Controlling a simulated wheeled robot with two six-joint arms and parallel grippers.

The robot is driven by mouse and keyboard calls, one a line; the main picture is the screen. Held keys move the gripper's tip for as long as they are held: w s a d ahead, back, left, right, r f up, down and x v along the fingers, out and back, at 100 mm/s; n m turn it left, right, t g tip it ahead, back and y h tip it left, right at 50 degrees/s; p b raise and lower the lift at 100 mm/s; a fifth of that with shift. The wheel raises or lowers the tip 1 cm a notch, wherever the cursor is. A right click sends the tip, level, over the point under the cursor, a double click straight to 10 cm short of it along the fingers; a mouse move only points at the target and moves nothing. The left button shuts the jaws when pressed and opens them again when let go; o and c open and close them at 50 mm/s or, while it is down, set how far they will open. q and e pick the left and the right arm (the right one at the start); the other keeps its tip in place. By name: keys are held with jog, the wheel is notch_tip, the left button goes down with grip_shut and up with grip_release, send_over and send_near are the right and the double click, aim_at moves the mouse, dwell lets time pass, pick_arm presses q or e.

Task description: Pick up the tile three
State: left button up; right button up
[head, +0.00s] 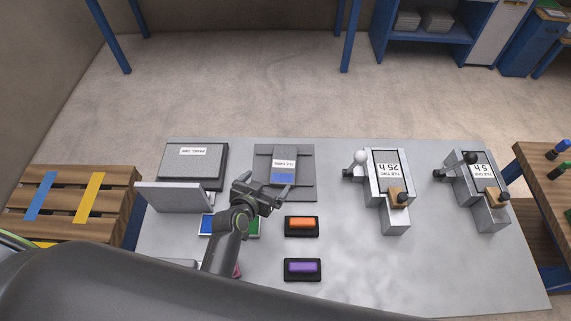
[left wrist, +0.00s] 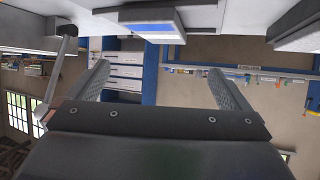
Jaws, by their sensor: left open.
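Tile three (head: 284,160), a grey tile with a white label and a blue strip at its near end, lies on a grey plate (head: 304,185) near the back middle of the table in the head view. The label print is small and upside down. My left gripper (head: 266,186) is open and empty at the near side of the tile, with its fingers spread. In the left wrist view my gripper (left wrist: 159,70) shows two parted fingers with nothing between them. A blue-edged block (left wrist: 152,22), apparently the tile, is beyond them at the top. My right gripper is not in view.
A grey box (head: 193,163) and a raised panel (head: 172,198) stand to the left. Orange (head: 301,222) and purple (head: 302,267) blocks sit in black holders in front. Two metal devices with levers (head: 385,180) (head: 477,180) stand right. The table's front right is clear.

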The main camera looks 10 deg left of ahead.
pick_arm(q)
jog(key=b, duration=0.3)
send_near(283, 165)
jog(key=shift+w+f, duration=0.15)
jog(key=shift+w, duration=0.2)
jog(key=b+x, duration=0.1)
jog(key=x, duration=0.2)
jog(key=shift+b, duration=0.3)
jog(key=shift+w+d, duration=0.1)
jog(key=shift+w, duration=0.05)
jog(key=b+x, duration=0.4)
jog(key=shift+f, duration=0.2)
jog(key=shift+w+f+b, duration=0.15)
jog(key=shift+w+b, duration=0.35)
jog(key=shift+b, duration=0.15)
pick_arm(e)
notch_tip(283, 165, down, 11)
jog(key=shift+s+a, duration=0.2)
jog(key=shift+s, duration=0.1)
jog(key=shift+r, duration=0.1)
pick_arm(q)
jog(key=c, duration=1.3)
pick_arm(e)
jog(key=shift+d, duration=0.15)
